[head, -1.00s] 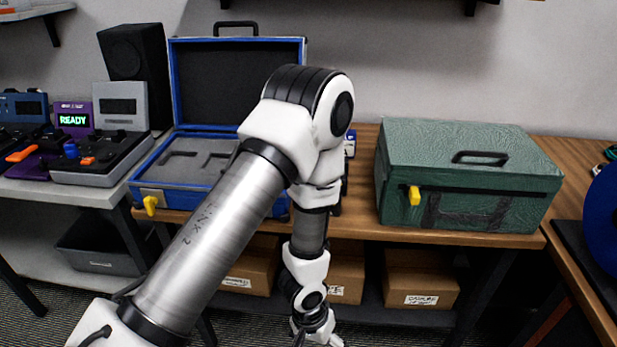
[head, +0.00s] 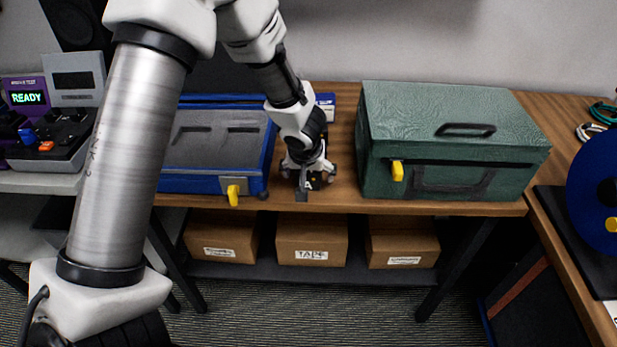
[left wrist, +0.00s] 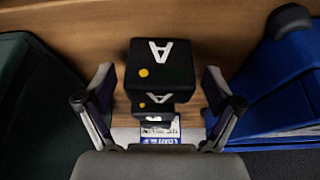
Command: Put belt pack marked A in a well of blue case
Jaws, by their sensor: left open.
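The black belt pack marked A (left wrist: 160,62) stands on the wooden bench, with a white A and an orange dot on its top. In the head view it is mostly hidden under my gripper. My left gripper (head: 308,175) points down over it and is open. In the left wrist view the fingers of my left gripper (left wrist: 158,88) are on either side of the pack, with gaps showing. The open blue case (head: 240,183) is just left of the gripper, with dark foam and cut-out wells. It also shows at the right of the left wrist view (left wrist: 275,95).
A closed green case (head: 450,145) stands close on the right. A blue and white label box (head: 325,101) is behind the gripper. Several cartons (head: 312,240) sit on the shelf below. A test unit reading READY (head: 27,97) is at far left.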

